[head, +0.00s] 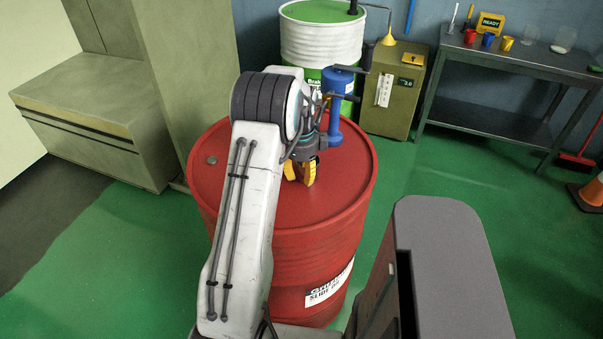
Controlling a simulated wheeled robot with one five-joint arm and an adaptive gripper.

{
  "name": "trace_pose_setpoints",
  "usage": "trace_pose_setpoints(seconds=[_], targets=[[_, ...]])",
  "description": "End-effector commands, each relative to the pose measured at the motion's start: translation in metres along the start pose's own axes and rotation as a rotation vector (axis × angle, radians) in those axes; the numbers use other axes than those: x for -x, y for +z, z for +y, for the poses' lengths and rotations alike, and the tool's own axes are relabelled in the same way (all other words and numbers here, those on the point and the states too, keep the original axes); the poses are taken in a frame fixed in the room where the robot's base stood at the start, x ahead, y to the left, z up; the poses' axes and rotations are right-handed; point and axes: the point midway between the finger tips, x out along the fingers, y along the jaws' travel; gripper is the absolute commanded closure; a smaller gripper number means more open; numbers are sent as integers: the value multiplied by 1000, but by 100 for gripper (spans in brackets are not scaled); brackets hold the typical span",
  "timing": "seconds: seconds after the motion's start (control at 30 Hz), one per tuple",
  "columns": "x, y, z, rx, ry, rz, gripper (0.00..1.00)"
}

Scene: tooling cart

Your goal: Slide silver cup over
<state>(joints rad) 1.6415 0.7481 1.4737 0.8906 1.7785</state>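I cannot make out a silver cup in the head view; my arm hides part of the red drum's top. My gripper (300,173), with yellow fingers, points down over the lid of the red drum (345,185). Its two fingers show side by side with a small dark gap. Whether they are open, shut or around something is too small to tell. On the metal bench (480,121) at the back right stand a red cup (470,36), a blue cup (488,39) and a yellow cup (507,43).
A blue hand pump (336,105) stands upright just behind my gripper. A white and green drum (320,38) and an olive cabinet (395,95) are behind. A pale container (558,49) is on the bench. An orange cone (591,192) stands right; green floor lies between.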

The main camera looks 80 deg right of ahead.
Motion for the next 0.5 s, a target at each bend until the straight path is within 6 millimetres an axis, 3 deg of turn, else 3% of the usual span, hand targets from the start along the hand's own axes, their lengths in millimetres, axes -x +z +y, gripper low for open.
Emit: trace_pose_setpoints(seconds=[0.33,0.5], targets=[[0,0,0,0,0,0,100],[0,0,0,0,-1,0,100]])
